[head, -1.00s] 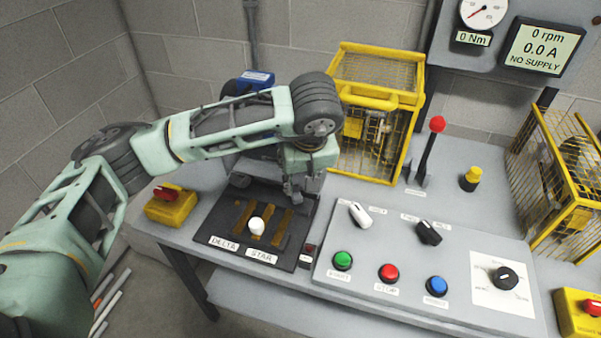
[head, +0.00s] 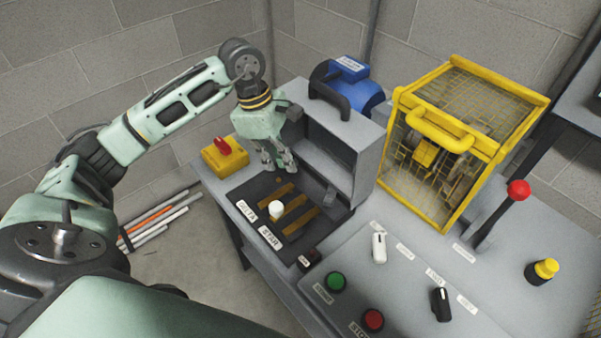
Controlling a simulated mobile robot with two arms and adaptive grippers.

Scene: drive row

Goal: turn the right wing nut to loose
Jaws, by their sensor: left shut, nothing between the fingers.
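I cannot make out a wing nut in the head view; if one is on the grey box, it is too small or hidden. The black panel (head: 257,189) carries brass bars (head: 299,222), a white knob (head: 276,208) and DELTA and STAR labels. A grey box-shaped cover (head: 352,143) with a black handle (head: 329,92) stands upright behind the panel. My left gripper (head: 279,168) points down at the panel's back left, in front of the cover. Its fingers are shut and empty. Whether it touches anything is unclear. My right gripper is out of view.
A yellow box with a red switch (head: 223,150) sits left of the panel. A blue motor (head: 350,72) is behind the cover. A yellow cage (head: 450,135) stands to the right. The control panel (head: 400,290) and red-knobbed lever (head: 518,190) are nearer right.

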